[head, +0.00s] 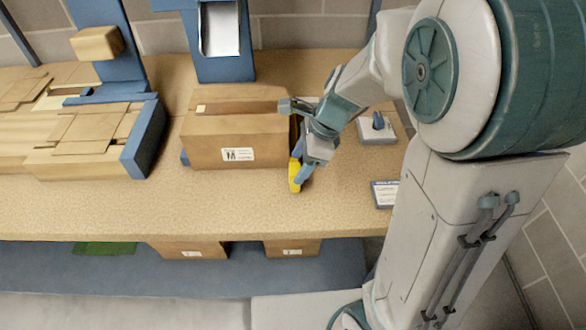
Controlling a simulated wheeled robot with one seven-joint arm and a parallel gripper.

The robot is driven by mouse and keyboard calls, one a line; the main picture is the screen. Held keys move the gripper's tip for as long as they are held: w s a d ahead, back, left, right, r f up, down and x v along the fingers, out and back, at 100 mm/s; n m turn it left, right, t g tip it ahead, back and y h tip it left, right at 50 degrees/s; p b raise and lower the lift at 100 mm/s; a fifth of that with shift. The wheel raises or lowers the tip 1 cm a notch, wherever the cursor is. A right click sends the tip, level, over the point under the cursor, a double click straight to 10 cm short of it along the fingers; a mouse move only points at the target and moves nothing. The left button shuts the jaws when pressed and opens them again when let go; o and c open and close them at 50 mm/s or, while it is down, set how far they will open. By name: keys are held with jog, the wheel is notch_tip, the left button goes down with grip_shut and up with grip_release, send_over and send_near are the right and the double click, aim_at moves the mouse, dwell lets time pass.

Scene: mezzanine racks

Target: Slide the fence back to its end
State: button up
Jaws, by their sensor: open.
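The rest of the fence is mostly hidden behind the box and my wrist. My gripper (302,168) is open and points down right at the yellow piece. I cannot tell whether the fingers touch it or only stand around it. The box's right side is close to my gripper.
The workbench (200,205) is clear in front of the box. Flat cardboard sheets (90,125) lie in a blue-edged holder at left. A small plate with a blue knob (378,122) and a label card (384,193) are at right. Boxes (190,250) stand below.

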jog(key=shift+x, duration=1.45)
